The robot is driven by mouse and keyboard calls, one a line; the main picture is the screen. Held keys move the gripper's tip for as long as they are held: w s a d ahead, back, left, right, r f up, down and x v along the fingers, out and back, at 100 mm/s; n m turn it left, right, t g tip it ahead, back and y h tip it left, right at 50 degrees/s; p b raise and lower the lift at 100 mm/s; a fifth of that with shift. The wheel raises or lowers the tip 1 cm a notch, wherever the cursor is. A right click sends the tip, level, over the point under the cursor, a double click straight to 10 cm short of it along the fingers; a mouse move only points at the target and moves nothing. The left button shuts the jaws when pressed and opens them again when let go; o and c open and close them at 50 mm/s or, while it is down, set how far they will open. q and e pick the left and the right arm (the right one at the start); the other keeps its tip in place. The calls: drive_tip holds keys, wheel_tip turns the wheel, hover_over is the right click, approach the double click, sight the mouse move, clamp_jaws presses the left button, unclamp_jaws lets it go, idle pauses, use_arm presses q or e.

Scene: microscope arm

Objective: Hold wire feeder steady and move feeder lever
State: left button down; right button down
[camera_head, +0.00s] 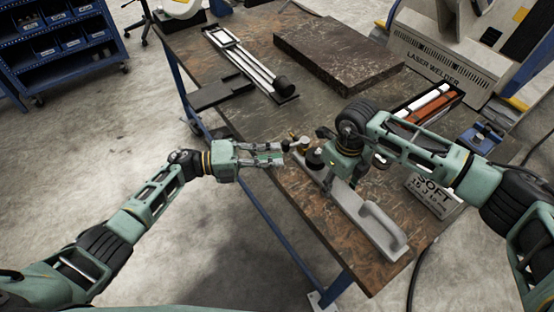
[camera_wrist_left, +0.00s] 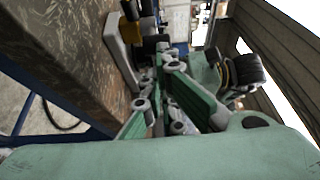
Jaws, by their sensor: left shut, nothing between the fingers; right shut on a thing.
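The wire feeder (camera_head: 372,222) is a long grey piece with a raised handle at its near end, lying along the front edge of the brown table. Small brass and dark knobs (camera_head: 303,145) show at its far end; I cannot tell which is the lever. My left gripper (camera_head: 283,154) is shut and empty, its tips just left of these knobs. It also shows in the left wrist view (camera_wrist_left: 165,98). My right gripper (camera_head: 338,170) points down over the feeder's middle and is shut on it; its own wrist partly hides the fingertips.
A dark stone slab (camera_head: 338,52), a grey rail device (camera_head: 245,62) and a tray of coloured bars (camera_head: 428,103) lie on the table (camera_head: 185,45). A laser welder (camera_head: 440,70) stands at the back right. A blue bin rack (camera_head: 60,45) stands at the left.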

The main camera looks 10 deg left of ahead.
use_arm(q)
drive_tip(key=shift+w+a, duration=0.25)
drive_tip(key=shift+w, duration=0.05)
idle(1.8)
